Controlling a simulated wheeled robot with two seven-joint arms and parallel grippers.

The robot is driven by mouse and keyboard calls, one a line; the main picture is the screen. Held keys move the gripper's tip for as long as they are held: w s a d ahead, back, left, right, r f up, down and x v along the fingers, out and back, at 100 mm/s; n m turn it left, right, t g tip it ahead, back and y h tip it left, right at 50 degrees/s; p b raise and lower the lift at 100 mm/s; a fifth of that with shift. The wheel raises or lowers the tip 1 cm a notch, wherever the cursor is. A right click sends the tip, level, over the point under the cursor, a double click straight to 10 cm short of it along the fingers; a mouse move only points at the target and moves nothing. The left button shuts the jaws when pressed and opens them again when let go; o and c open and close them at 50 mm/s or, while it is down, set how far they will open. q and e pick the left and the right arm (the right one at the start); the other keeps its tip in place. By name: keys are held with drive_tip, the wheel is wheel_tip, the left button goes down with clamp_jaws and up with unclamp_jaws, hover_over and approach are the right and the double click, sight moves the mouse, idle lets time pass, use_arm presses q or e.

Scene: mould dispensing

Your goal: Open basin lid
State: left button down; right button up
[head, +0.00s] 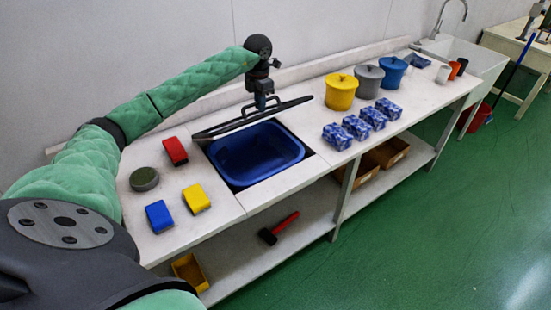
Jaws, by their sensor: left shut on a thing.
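The basin (256,153) is a deep blue tub set into the white counter, and its inside shows. Its dark lid (222,128) is seen almost edge-on, tilted up along the back side of the basin opening. My left gripper (261,103) reaches over from the left, pointing down at the lid's upper middle. It is shut on the lid; the exact grip point is small and dark. My right gripper is not in view.
Red (175,151), yellow (196,198) and blue (159,216) blocks and a round grey-green tin (144,179) lie left of the basin. Lidded yellow (341,92), grey (368,82) and blue (393,72) pots and several patterned boxes (337,136) stand right. A red-handled hammer (279,228) lies below.

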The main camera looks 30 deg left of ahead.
use_arm(q)
drive_tip(key=shift+a, duration=0.1)
drive_tip(key=a+r, duration=0.1)
drive_tip(key=w+a+r, duration=0.1)
drive_tip(key=shift+a+r, duration=0.4)
drive_tip(key=shift+w+a+r, duration=0.4)
drive_tip(key=shift+a+r, duration=0.25)
drive_tip(key=shift+a, duration=0.15)
drive_tip(key=shift+w+a+r, duration=0.35)
drive_tip(key=shift+a+r, duration=0.25)
drive_tip(key=shift+a, duration=0.2)
drive_tip(key=shift+w+a+r+p, duration=0.15)
drive_tip(key=shift+w+a+r, duration=0.15)
drive_tip(key=shift+a, duration=0.3)
drive_tip(key=shift+w+a+r+p, duration=0.15)
drive_tip(key=shift+a+r, duration=0.2)
drive_tip(key=shift+a, duration=0.2)
drive_tip(key=shift+w+a+r+p, duration=0.15)
drive_tip(key=shift+w+a+r, duration=0.15)
drive_tip(key=shift+a, duration=0.3)
drive_tip(key=shift+r, duration=0.1)
